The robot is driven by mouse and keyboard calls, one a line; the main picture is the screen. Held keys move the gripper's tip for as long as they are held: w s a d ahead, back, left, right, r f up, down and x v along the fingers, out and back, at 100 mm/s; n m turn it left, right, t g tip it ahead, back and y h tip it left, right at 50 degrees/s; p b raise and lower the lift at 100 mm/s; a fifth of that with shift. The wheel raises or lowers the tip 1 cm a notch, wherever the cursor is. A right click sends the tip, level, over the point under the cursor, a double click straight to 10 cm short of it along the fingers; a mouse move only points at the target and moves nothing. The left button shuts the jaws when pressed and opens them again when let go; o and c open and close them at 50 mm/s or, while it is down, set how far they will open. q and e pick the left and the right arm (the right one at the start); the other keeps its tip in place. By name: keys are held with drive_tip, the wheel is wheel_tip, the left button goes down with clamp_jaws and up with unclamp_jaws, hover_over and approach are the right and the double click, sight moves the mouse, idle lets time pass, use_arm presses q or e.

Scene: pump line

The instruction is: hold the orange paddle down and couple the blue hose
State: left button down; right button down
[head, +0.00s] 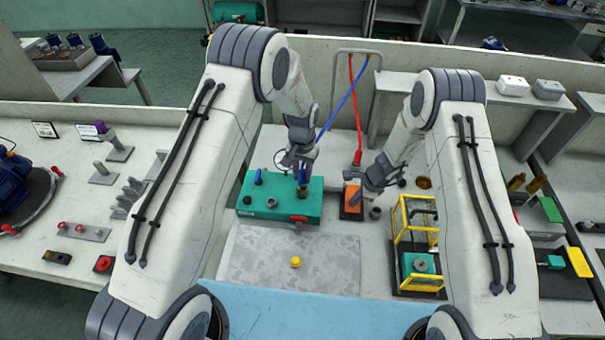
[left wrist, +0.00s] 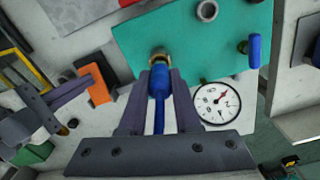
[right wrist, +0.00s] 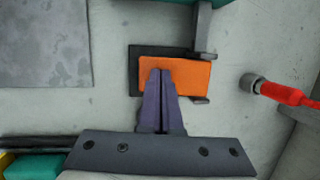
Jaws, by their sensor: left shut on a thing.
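The blue hose (head: 340,107) hangs from a frame behind the bench. Its blue end piece (left wrist: 159,84) is between the fingers of my left gripper (left wrist: 158,88), shut on it. The end piece lines up with a brass port (left wrist: 159,56) on the teal block (head: 256,208) and appears to meet it; whether it is fully seated I cannot tell. The orange paddle (right wrist: 178,78) lies on a dark base right of the block in the head view. My right gripper (right wrist: 155,75) is shut and empty, its fingertips over the paddle; I cannot tell how hard they press.
A red hose (head: 356,120) hangs beside the blue one, its end near the paddle. A gauge (left wrist: 218,102) is by the block. A yellow cage (head: 400,222) stands to the right. A grey mat (head: 265,262) with a yellow knob (head: 295,262) lies in front.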

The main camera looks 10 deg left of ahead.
use_arm(q)
drive_tip(key=shift+f, duration=0.7)
use_arm(e)
drive_tip(key=shift+s+f, duration=0.1)
idle(0.5)
use_arm(q)
drive_tip(key=shift+c, duration=1.1)
unclamp_jaws()
drive_tip(key=shift+r, duration=3.5)
drive_tip(key=shift+r, duration=0.1)
wheel_tip(320, 180, up, 5)
drive_tip(key=p, duration=0.5)
drive_tip(key=shift+r, duration=0.15)
use_arm(e)
wheel_tip(320, 180, up, 7)
